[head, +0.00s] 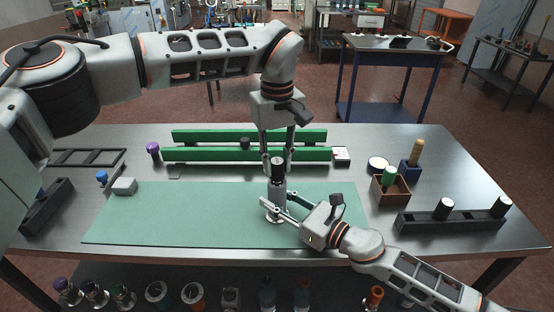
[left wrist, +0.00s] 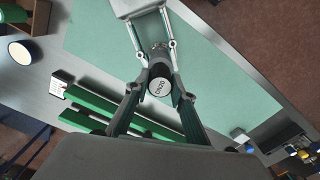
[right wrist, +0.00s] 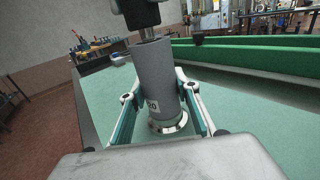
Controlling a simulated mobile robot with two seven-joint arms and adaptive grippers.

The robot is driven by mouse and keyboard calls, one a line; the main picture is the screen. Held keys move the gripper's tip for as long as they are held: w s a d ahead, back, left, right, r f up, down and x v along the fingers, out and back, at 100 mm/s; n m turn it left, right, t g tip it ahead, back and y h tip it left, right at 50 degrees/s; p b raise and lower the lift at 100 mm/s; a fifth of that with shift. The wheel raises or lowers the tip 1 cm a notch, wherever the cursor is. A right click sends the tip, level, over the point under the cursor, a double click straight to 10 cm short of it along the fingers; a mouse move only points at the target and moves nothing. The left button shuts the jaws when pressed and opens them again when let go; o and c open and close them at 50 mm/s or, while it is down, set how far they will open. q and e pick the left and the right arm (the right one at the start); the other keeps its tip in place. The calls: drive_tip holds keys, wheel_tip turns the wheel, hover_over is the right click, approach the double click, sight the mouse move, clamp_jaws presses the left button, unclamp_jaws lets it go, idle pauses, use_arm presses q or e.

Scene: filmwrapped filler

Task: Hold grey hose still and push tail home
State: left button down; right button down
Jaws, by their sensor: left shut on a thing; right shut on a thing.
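The grey hose (right wrist: 156,75) is a short upright cylinder with a "20" label. It stands over the green mat (head: 170,215), a metal ring at its foot. My right gripper (head: 277,206) is shut around the hose from the front right. The tail (head: 277,170) is a dark piece with a white lettered end face, which shows in the left wrist view (left wrist: 159,86). My left gripper (head: 278,158) is shut on the tail from above. A narrow metal part (right wrist: 147,33) shows between the tail and the hose top; how deep it sits inside is hidden.
Green rails (head: 240,154) lie behind the mat. A brown box (head: 391,197) with a green-capped item, a blue holder (head: 410,172) and a dark rack (head: 450,221) stand right. A grey block (head: 124,186) sits left. The mat's left half is clear.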

use_arm(q)
drive_tip(key=shift+f, duration=0.7)
drive_tip(key=c, duration=1.6)
unclamp_jaws()
drive_tip(key=shift+c, duration=0.2)
drive_tip(key=shift+r, duration=0.1)
wheel_tip(320, 180, up, 12)
use_arm(e)
drive_tip(key=c, duration=1.4)
unclamp_jaws()
drive_tip(key=shift+d, duration=0.1)
